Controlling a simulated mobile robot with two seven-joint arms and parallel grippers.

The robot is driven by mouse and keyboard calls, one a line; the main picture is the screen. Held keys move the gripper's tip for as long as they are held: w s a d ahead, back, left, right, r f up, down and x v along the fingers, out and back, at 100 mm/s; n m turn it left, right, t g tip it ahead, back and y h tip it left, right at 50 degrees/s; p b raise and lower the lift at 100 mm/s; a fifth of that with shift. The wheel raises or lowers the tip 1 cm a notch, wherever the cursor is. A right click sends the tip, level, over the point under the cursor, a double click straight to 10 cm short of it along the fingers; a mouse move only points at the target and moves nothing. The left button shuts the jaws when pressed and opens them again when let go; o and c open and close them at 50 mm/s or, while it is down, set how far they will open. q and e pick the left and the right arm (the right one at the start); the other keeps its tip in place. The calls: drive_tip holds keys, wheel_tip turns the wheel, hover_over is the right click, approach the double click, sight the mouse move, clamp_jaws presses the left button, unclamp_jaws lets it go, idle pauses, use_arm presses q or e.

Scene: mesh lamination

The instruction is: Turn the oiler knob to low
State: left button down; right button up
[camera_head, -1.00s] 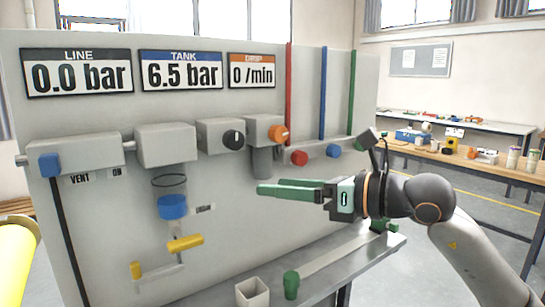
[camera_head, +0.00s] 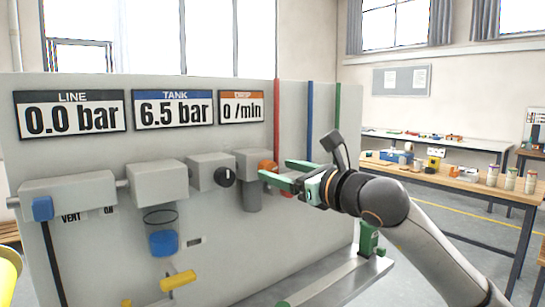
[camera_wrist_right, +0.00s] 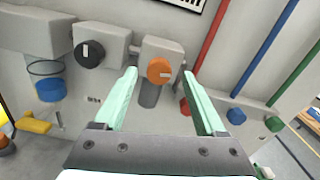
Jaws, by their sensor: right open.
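The orange oiler knob (camera_head: 267,166) sits on the front of a grey block (camera_head: 250,158) under the DRIP display (camera_head: 241,107), which reads 0 /min. In the right wrist view the orange knob (camera_wrist_right: 160,70) has a pale mark and a grey bowl (camera_wrist_right: 149,95) below it. My right gripper (camera_head: 273,169) is open, its green fingers pointing at the panel by this knob. In the right wrist view the knob appears between the fingertips of the gripper (camera_wrist_right: 160,75), with nothing gripped. Contact cannot be told. My left gripper is out of view.
A black knob (camera_head: 226,176) is just left of the orange one. A red knob (camera_wrist_right: 185,106), a blue knob (camera_wrist_right: 236,116) and a green knob (camera_wrist_right: 274,124) sit to the right below coloured pipes. A blue cup (camera_head: 163,243) and yellow lever (camera_head: 178,280) are lower left.

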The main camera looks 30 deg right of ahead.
sight(271, 167)
drive_tip(key=shift+w+a+p, duration=0.2)
drive_tip(key=shift+w+p, duration=0.2)
drive_tip(key=shift+w, duration=1.2)
clamp_jaws()
